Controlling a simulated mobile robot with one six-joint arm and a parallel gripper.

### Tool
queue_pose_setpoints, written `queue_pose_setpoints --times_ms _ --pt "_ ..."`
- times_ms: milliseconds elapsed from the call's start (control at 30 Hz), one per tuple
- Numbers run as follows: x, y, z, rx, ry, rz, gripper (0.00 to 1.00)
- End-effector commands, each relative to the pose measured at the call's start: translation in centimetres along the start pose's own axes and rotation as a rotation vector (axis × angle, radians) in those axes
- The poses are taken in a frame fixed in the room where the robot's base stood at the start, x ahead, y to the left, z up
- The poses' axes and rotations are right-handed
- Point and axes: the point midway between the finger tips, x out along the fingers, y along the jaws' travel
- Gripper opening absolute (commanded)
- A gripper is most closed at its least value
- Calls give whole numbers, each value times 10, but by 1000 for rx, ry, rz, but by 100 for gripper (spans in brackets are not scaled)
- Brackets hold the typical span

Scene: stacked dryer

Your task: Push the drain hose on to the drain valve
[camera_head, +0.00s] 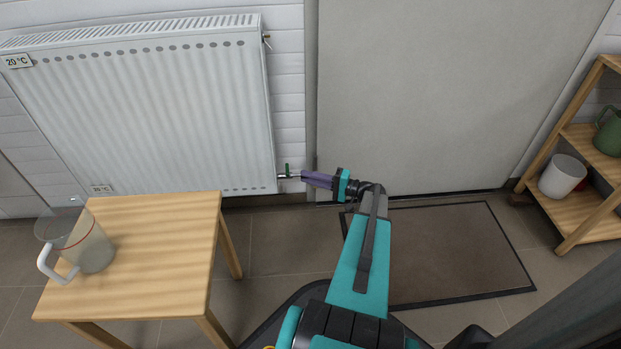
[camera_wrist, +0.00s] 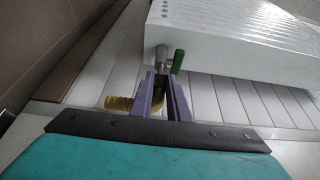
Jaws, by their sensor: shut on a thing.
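The drain valve is a small grey metal fitting with a green lever at the lower right corner of the radiator, in the head view (camera_head: 284,177) and the wrist view (camera_wrist: 162,58). My gripper (camera_head: 306,176), with purple fingers, points left at the valve and is close to it. In the wrist view my gripper (camera_wrist: 162,86) is shut on the drain hose (camera_wrist: 120,103), a yellow-brown ribbed hose that bends out to the left under the fingers. The hose's front end lies between the fingertips, in line with the valve; whether it touches the valve cannot be told.
The white radiator (camera_head: 150,110) hangs on the wall. A wooden table (camera_head: 150,235) with a clear jug (camera_head: 90,248) stands at the left front. A door (camera_head: 440,90), a floor mat (camera_head: 450,250) and a wooden shelf (camera_head: 580,215) with mugs are at the right.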

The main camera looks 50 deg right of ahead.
Motion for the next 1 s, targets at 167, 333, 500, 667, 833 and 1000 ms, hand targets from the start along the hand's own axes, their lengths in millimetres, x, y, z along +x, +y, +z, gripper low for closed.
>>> queue_pose_setpoints --times_ms 167,333,500,667,833,1000 --pt "2 0 1 0 0 0 0" --pt "5 0 2 0 0 0 0" --pt "7 0 3 0 -1 0 0" --pt "9 0 4 0 -2 0 0" --pt "11 0 5 0 -2 0 0" --pt "13 0 6 0 -2 0 0"
